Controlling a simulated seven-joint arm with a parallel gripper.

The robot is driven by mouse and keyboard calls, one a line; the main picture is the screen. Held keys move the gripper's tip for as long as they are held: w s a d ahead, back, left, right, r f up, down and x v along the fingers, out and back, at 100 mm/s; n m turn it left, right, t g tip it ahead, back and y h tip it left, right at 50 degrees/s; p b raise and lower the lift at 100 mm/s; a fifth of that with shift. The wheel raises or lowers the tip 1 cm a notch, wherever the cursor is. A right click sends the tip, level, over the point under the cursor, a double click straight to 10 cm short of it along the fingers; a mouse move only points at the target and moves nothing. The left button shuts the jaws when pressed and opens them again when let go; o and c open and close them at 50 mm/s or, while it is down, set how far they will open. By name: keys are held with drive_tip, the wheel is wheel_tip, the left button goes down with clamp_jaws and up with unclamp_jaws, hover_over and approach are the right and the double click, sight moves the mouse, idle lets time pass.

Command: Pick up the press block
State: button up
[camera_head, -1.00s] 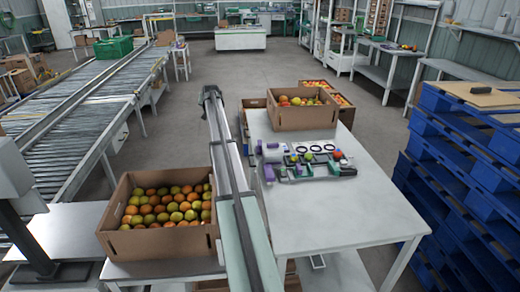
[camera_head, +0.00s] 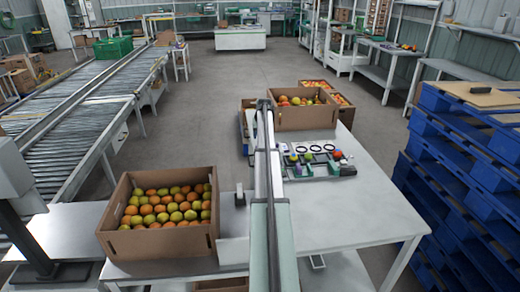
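My arm rises through the middle of the head view and its upper end is near the open carton at the back of the white table (camera_head: 330,225). My gripper cannot be made out; the arm seems to hide it. A small grey upright item (camera_head: 240,197) stands just left of the arm, at the table's left side. It may be the press block, but it is too small to be sure. A cluster of small parts (camera_head: 318,170) lies on the table right of the arm, with dark green and grey pieces. The arm covers the cluster's left end.
Dark rings (camera_head: 315,148) lie behind the cluster. Blue pallets (camera_head: 460,170) are stacked at right. The table's front right is clear.

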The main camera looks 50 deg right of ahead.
drive_tip(key=x, duration=1)
drive_tip(key=shift+a, duration=0.2)
drive_tip(key=shift+c, duration=0.4)
drive_tip(key=c, duration=0.9)
drive_tip(key=shift+o, duration=0.2)
wheel_tip(320, 180, up, 10)
drive_tip(key=shift+r, duration=0.1)
